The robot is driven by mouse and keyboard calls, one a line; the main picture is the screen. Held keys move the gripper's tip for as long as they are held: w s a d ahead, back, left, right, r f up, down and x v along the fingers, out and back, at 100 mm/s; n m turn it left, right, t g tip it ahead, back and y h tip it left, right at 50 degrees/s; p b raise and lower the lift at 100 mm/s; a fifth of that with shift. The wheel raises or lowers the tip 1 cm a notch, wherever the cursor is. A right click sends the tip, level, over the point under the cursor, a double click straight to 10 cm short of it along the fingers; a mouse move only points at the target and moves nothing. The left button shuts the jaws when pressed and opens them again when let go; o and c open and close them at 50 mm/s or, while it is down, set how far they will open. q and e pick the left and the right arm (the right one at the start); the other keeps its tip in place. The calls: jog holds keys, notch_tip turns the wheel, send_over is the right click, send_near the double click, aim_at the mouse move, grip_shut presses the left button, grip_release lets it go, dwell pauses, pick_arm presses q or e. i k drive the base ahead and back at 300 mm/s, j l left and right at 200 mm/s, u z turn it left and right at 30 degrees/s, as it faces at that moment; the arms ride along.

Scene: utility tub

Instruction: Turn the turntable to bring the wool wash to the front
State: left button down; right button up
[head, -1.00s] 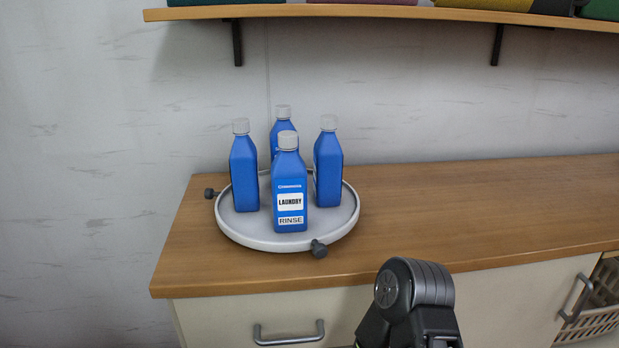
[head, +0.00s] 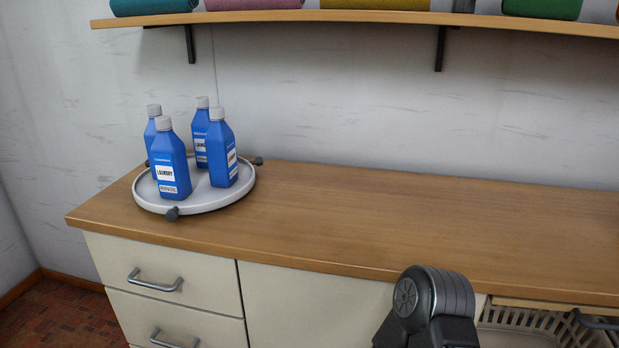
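The white round turntable (head: 208,207) stands at the left end of the wooden counter, with dark knobs on its rim at the front (head: 172,214) and at the right back (head: 259,161). It bears several upright blue bottles with grey caps. The front bottle (head: 170,153) has a label reading LAUNDRY and a second line that looks like RINSE. The right bottle (head: 219,140) and the back bottle (head: 201,122) show white labels too small to read. The left bottle (head: 150,133) is partly hidden, its label not seen. I cannot tell which is the wool wash. Neither gripper is in view.
The wooden counter (head: 400,220) is clear right of the turntable. A shelf (head: 330,16) with rolled coloured cloths hangs above. Drawers (head: 160,270) lie below the counter, and a basket (head: 530,322) shows at lower right. My dark arm link (head: 435,300) rises before the counter front.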

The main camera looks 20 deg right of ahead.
aim_at(204, 197)
jog(key=k+l, duration=0.15)
jog(key=l, duration=0.15)
jog(key=k+l, duration=0.15)
jog(key=l, duration=0.2)
jog(key=j+u, duration=0.7)
